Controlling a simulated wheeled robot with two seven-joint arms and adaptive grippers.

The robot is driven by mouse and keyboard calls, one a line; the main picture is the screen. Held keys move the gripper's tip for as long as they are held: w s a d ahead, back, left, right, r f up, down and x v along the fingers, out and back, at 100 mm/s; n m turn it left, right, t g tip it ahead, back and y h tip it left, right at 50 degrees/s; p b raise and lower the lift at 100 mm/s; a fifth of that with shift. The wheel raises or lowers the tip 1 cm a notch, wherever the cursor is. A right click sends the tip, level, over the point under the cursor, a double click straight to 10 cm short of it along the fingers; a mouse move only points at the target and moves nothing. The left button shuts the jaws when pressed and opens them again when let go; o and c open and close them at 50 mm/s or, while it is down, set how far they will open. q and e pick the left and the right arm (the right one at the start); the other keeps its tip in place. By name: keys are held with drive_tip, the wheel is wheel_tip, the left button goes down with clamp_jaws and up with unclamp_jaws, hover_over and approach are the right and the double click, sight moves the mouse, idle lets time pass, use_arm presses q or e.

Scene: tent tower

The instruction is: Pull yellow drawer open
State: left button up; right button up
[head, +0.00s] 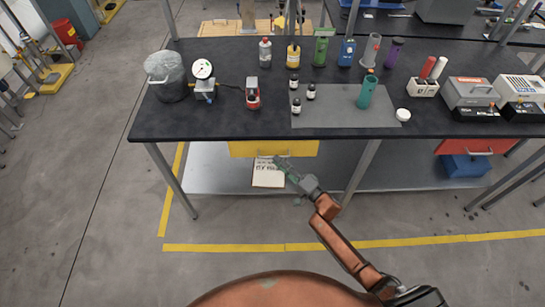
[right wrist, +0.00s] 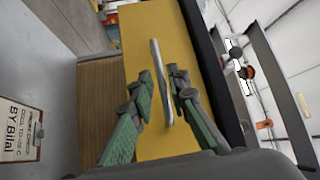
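The yellow drawer (head: 250,148) sits under the front edge of the dark workbench. Its front also fills the middle of the right wrist view (right wrist: 150,25), with a metal bar handle (right wrist: 157,62) on it. Gaps show between fingers and bar; I cannot tell whether either touches. My left gripper is not in view.
The workbench (head: 215,120) carries bottles, a gauge, a grey mat and boxes. A clipboard (head: 268,172) lies on the lower shelf (head: 222,160); it also shows in the right wrist view (right wrist: 20,130). A red drawer (head: 455,147) is at the right. The floor in front is clear.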

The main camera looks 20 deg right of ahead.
drive_tip(key=shift+b+x, duration=0.3)
drive_tip(key=shift+x, duration=1.6)
drive_tip(key=shift+c, duration=0.5)
clamp_jaws()
